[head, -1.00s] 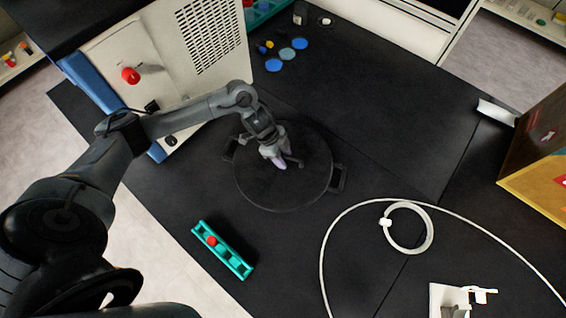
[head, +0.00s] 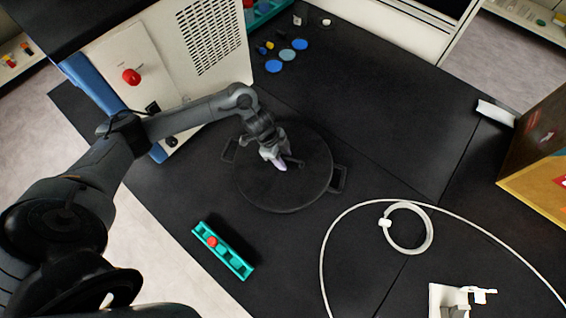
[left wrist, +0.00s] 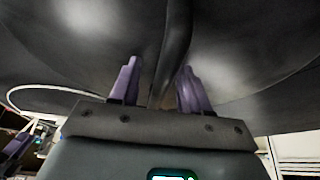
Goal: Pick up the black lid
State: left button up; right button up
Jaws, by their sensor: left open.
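The black lid (head: 285,197) is a round black disc lying flat on the black bench in the head view, with a side handle (head: 339,179) at its right and another (head: 230,149) at its upper left. My left gripper (head: 280,163) is over the lid's middle, its purple fingertips pointing down at it. In the left wrist view, the two purple fingers (left wrist: 158,88) are apart, with a dark upright ridge of the lid (left wrist: 170,65) between them. I cannot tell whether the fingers touch it.
A teal rack (head: 223,250) with a red piece lies in front of the lid. A white hose (head: 330,232) loops to the right. Blue discs (head: 273,65) lie behind, and a beige machine (head: 195,50) stands at the back left.

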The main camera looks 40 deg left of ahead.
pick_arm(q)
grip_shut()
dwell(1.3)
jog(key=shift+r, duration=0.15)
